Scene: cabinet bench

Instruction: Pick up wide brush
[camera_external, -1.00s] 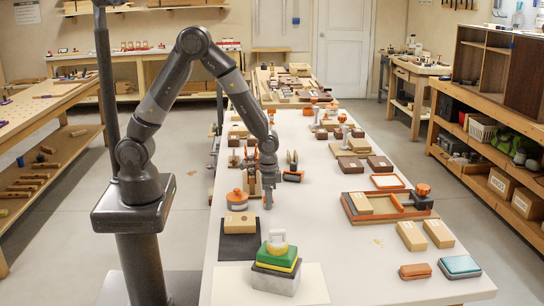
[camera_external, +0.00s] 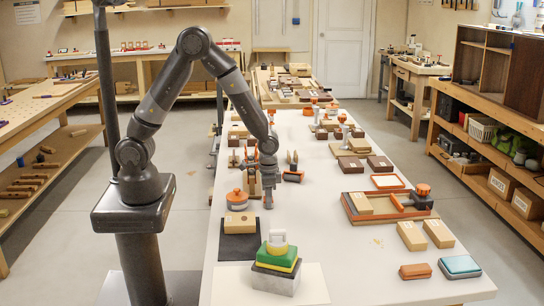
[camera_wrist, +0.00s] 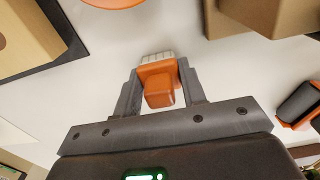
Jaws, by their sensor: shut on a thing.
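The wide brush (camera_wrist: 159,84) has an orange handle and a pale, ridged bristle end. In the wrist view it sits between the two grey fingers of my gripper (camera_wrist: 158,70), which are shut on it. The bristle end points away from the palm. In the external view my gripper (camera_external: 268,202) points down, low over the white bench, and the brush cannot be made out there. I cannot tell whether the brush still touches the bench.
An orange round-topped thing (camera_external: 237,197) and a wooden block on a dark mat (camera_external: 240,250) are to the left and front. A green and yellow stack (camera_external: 277,258) stands nearer the front. The white bench (camera_external: 320,225) right of my gripper is clear.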

